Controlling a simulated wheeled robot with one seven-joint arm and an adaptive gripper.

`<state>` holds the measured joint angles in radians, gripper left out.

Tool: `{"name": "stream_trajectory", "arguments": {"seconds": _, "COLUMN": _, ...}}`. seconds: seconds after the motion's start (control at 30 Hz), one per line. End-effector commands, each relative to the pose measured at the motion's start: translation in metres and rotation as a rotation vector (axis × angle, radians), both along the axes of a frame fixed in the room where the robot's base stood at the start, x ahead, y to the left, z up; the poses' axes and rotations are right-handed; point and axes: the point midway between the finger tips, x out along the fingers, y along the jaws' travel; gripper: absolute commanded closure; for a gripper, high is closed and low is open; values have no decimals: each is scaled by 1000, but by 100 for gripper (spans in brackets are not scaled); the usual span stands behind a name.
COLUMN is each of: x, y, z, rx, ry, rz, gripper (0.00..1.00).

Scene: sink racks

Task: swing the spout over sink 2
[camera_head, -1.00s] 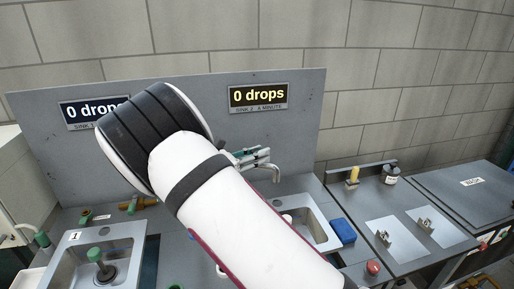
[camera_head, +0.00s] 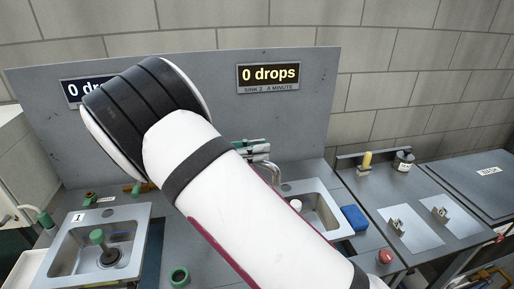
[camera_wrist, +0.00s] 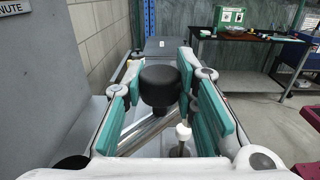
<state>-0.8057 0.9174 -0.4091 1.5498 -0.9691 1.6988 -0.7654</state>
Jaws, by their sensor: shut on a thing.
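The spout (camera_head: 272,172) is a curved metal pipe. In the head view it shows just past my forearm, by the left rear edge of sink 2 (camera_head: 333,230). My gripper (camera_head: 254,147) has teal fingers and is shut on the spout. In the wrist view my gripper (camera_wrist: 161,75) has a round black piece (camera_wrist: 160,86) between its fingers, with a slanting metal bar (camera_wrist: 152,132) below. My forearm hides the spout's base and part of sink 2, so I cannot tell exactly where the outlet points.
Sink 1 (camera_head: 70,262) with a green-topped plug is at the left. The back panel (camera_head: 222,75) stands close behind my arm. A bench with a yellow piece (camera_head: 366,160) is farther right.

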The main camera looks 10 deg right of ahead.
Motion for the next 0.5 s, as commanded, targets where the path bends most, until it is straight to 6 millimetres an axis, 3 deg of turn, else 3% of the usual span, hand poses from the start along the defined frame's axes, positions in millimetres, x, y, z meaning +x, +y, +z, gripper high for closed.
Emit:
{"name": "stream_trajectory", "arguments": {"seconds": 0.07, "x": 0, "y": 0, "z": 0, "rx": -1, "ry": -1, "rz": 1, "gripper": 100}}
{"name": "stream_trajectory", "arguments": {"seconds": 0.1, "x": 0, "y": 0, "z": 0, "rx": -1, "ry": -1, "rz": 2, "gripper": 67}}
{"name": "stream_trajectory", "arguments": {"seconds": 0.17, "x": 0, "y": 0, "z": 0, "rx": -1, "ry": -1, "rz": 2, "gripper": 54}}
{"name": "stream_trajectory", "arguments": {"seconds": 0.5, "x": 0, "y": 1, "z": 0, "rx": 0, "ry": -1, "rz": 2, "gripper": 53}}
